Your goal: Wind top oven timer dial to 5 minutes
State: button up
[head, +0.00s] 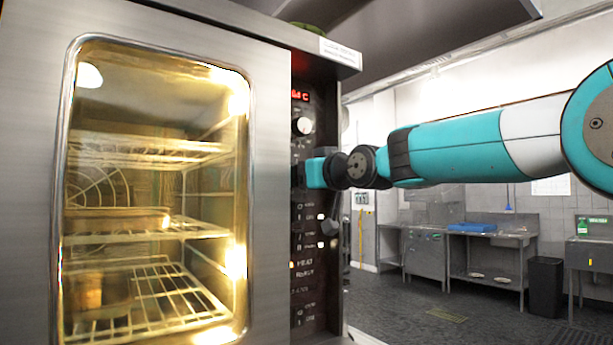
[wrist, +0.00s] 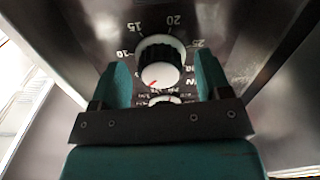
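A black timer dial with a white face (wrist: 160,62) fills the middle of the wrist view. Numbers 10, 15, 20 and 25 show around it, and its red mark points to the lower left, on the side below the 10. My gripper (wrist: 163,66) is open, with one teal finger on each side of the dial and small gaps visible; contact cannot be made out. In the head view my gripper (head: 313,172) is at the oven's control panel (head: 308,225), below a white-faced knob (head: 302,126), and hides the panel behind it.
A second white-faced knob (wrist: 161,100) shows partly behind my gripper. The lit oven's glass door (head: 155,190) stands left of the panel, with wire racks inside. A red display (head: 300,96) is at the panel top. Steel tables (head: 490,235) and a black bin (head: 545,286) stand farther back right.

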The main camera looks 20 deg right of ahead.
jog(key=b+v, duration=0.8)
jog(key=v, duration=0.9)
jog(key=shift+s, duration=0.2)
jog(key=s+a+f+g+p, duration=0.25)
jog(key=a+f+g, duration=0.2)
jog(key=f, duration=0.55)
jog(key=s+a+f+g+p, duration=0.25)
jog(key=a+f+g, duration=0.2)
jog(key=f, duration=0.55)
jog(key=s+a+f+n+g+h+p, duration=0.1)
jog(key=s+f+n+g+p, duration=0.1)
jog(key=s+f+g, duration=0.6)
jog(key=s+f, duration=0.5)
jog(key=s, duration=0.4)
jog(key=shift+p, duration=0.3)
